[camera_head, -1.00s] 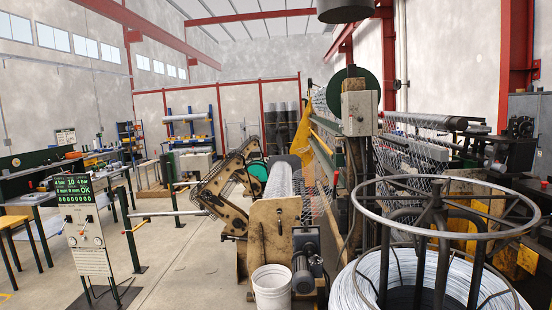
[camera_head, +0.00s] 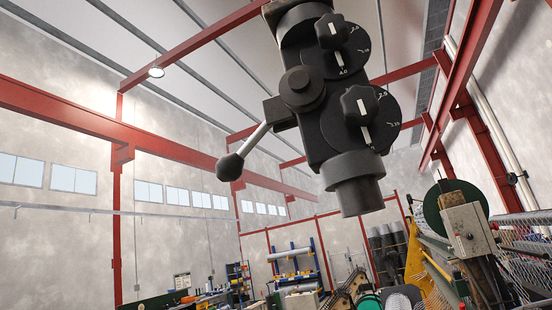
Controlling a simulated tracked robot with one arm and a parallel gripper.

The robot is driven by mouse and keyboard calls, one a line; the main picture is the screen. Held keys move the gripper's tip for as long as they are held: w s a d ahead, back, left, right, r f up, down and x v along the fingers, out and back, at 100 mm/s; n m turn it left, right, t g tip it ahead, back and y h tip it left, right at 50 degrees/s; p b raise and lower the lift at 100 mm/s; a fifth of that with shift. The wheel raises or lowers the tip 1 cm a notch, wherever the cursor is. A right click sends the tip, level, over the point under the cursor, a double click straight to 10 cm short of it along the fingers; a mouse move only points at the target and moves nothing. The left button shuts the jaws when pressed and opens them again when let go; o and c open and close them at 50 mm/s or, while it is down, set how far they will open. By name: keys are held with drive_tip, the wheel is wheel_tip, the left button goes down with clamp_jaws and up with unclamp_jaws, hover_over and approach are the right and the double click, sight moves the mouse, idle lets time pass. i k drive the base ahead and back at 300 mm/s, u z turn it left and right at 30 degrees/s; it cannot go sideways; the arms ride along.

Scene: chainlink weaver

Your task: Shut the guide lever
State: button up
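A black guide unit (camera_head: 330,100) with two round dials and a stubby cylindrical lower end hangs close in front of the camera, top centre right. A lever (camera_head: 250,143) juts from the unit's left side, down and to the left. It has a pale metal rod and a black ball knob (camera_head: 229,167) at its free end. Nothing touches the knob or rod. I take this to be the guide lever; no label on it can be read. My gripper is not in view, so its distance from the lever cannot be told.
The weaving machine with its green drum (camera_head: 452,205) and grey box (camera_head: 468,229) stands lower right. A blue-posted rack (camera_head: 295,265) is at the back. Red roof beams cross far above. The space left of the knob looks clear.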

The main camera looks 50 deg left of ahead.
sight(229, 168)
drive_tip(key=z, duration=0.1)
drive_tip(key=k, duration=1.7)
drive_tip(key=u, duration=0.75)
drive_tip(key=i, duration=1)
drive_tip(key=z, duration=0.1)
